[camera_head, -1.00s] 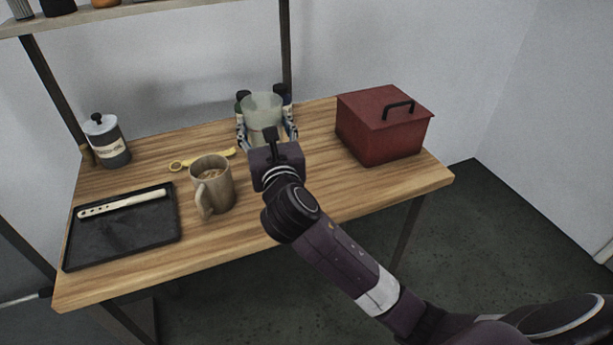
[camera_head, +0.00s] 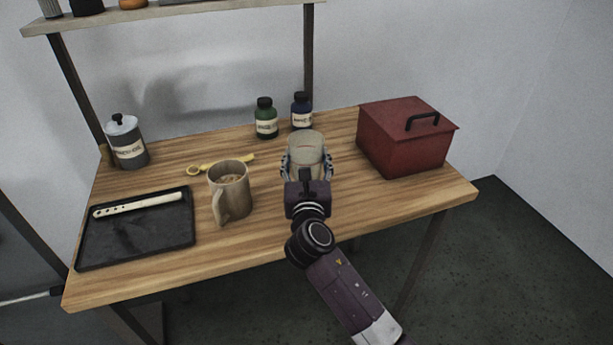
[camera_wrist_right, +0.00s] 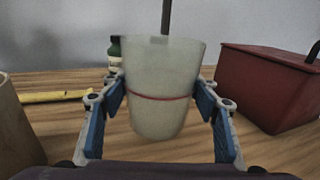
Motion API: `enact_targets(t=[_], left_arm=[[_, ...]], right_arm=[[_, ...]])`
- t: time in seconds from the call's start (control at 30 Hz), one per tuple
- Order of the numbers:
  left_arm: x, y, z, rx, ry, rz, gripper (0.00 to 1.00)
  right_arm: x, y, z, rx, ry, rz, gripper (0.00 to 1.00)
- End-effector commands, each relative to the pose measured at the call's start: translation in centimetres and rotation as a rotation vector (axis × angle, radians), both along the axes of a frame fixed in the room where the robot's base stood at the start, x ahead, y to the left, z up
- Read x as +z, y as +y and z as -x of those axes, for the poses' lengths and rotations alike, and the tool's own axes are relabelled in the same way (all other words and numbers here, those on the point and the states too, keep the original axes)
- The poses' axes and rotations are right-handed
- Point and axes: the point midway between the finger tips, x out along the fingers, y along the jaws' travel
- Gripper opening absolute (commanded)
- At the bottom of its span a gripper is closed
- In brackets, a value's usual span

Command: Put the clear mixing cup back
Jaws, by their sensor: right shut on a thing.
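The clear mixing cup (camera_head: 305,148) is a translucent, pale tumbler over the middle right of the wooden table. In the right wrist view the cup (camera_wrist_right: 162,75) is upright, with a red line around it. My right gripper (camera_head: 307,170) is shut on the cup, a finger pad on each side; these fingers also show in the right wrist view (camera_wrist_right: 162,100). Whether the cup's base touches the table is hard to tell. My left gripper is not in view.
A beige mug (camera_head: 231,192), a yellow spoon (camera_head: 222,164) and a black tray (camera_head: 137,238) with a pale stick lie left. Green (camera_head: 265,118) and blue (camera_head: 301,111) bottles stand behind. A red lidded box (camera_head: 405,140) is right, a grey canister (camera_head: 127,143) far left.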

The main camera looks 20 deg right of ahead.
Motion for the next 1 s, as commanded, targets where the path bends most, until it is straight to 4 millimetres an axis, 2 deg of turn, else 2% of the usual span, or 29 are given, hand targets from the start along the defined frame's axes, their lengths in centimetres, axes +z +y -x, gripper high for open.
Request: enact_targets(t=[0.37, 0.8, 0.83, 1.0], left_arm=[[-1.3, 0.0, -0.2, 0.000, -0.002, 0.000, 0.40], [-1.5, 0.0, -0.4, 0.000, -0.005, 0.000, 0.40], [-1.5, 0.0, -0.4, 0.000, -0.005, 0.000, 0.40], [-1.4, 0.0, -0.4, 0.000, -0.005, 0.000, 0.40]], right_arm=[[-4.7, 0.0, 0.0, 0.000, 0.002, 0.000, 0.29], [-5.3, 0.0, 0.0, 0.001, 0.000, 0.000, 0.29], [-5.3, 0.0, 0.0, 0.000, 0.000, 0.000, 0.57], [-5.2, 0.0, 0.0, 0.000, 0.000, 0.000, 0.73]])
